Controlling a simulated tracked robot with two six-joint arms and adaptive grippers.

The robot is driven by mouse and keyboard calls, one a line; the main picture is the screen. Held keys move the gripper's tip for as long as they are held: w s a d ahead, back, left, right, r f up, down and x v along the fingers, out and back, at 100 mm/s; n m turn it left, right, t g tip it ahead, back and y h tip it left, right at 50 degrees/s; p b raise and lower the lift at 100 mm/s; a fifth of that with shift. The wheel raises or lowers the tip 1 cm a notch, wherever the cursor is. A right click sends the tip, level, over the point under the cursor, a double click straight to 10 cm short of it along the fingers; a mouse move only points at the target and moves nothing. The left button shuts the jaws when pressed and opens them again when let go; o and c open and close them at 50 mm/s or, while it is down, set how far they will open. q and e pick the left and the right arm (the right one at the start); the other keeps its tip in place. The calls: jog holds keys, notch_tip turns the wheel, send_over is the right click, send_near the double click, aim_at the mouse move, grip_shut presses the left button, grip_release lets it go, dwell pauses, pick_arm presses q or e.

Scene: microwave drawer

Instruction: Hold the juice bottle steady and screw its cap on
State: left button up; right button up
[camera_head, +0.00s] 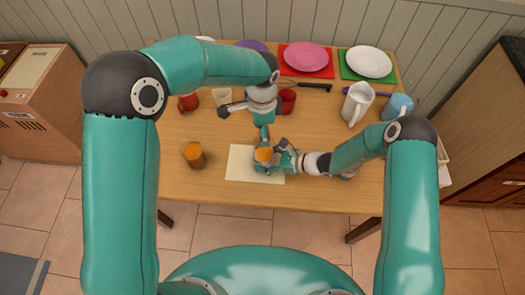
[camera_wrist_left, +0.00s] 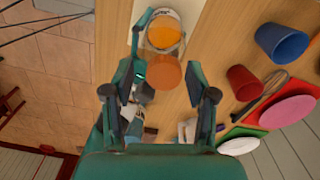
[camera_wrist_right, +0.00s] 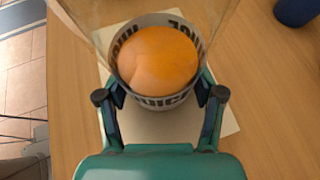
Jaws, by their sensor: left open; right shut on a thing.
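The juice bottle (camera_wrist_right: 157,103) has clear walls, a grey-white label band and orange contents. In the head view the bottle (camera_head: 263,155) is over the pale mat. My right gripper (camera_wrist_right: 160,98) is shut on it, one finger on each side. The bottle also shows in the left wrist view (camera_wrist_left: 160,44). My left gripper (camera_head: 246,119) is open, above and behind the bottle. In the left wrist view an orange round piece (camera_wrist_left: 165,73), apparently the cap, lies between the open fingers. I cannot tell whether it touches the bottle.
An amber cup (camera_head: 193,155) stands left of the mat (camera_head: 239,164). Behind are a beige cup (camera_head: 222,97), a red cup (camera_head: 287,102), a white pitcher (camera_head: 357,103) and a blue jug (camera_head: 397,106). Plates stand at the back. The front left table is clear.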

pick_arm(q)
jog(key=shift+r, duration=2.35)
pick_arm(e)
jog(key=shift+s, duration=0.1)
jog(key=o, duration=1.8)
jog(key=shift+c, duration=0.2)
jog(key=v, duration=1.2)
jog(key=shift+f, duration=0.15)
